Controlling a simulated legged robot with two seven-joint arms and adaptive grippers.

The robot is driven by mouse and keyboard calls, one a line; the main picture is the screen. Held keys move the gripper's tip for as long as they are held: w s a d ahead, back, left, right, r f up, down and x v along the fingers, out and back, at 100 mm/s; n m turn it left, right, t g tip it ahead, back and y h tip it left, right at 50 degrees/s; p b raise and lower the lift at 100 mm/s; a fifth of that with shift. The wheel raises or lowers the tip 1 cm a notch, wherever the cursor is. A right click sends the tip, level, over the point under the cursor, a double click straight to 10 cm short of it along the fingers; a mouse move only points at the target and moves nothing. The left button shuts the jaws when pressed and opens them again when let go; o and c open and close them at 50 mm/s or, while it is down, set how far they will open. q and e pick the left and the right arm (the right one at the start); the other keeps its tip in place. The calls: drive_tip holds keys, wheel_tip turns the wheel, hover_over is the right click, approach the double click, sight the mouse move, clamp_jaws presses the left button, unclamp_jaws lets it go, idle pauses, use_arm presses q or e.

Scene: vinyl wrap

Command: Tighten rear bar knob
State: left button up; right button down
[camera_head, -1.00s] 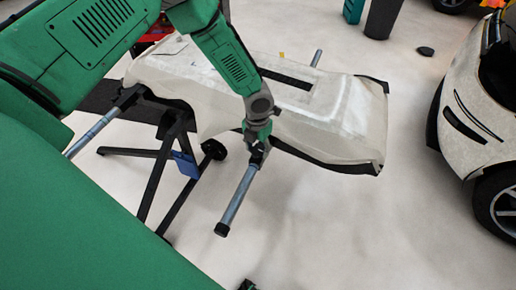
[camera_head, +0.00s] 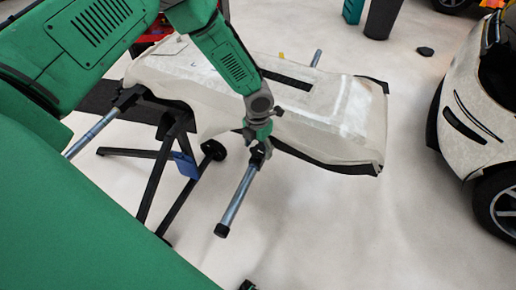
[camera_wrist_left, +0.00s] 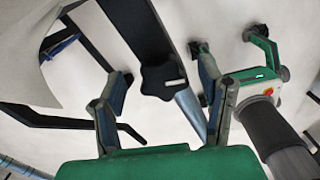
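The black lobed knob (camera_wrist_left: 161,82) sits at the end of a black bar, beside a grey tube, in the left wrist view. My left gripper (camera_wrist_left: 165,84) has its two fingers spread apart, one to each side of the knob, with gaps visible in this view. In the head view my left gripper (camera_head: 257,150) points down over the grey bar (camera_head: 237,200) at the near edge of the white panel (camera_head: 210,85). The knob is hard to make out there, hidden by the gripper.
The panel lies on a black folding stand (camera_head: 150,185) with a blue part (camera_head: 185,164). A second grey bar (camera_head: 95,132) sticks out at the left. A white car (camera_head: 475,115) stands at the right. The floor between car and panel is clear.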

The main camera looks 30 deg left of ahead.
sight(257, 149)
use_arm(q)
drive_tip(key=shift+s+f, duration=0.1)
drive_tip(key=shift+s, duration=0.05)
wheel_tip(257, 149, up, 12)
idle(0.5)
idle(0.3)
drive_tip(key=shift+s+f, duration=0.1)
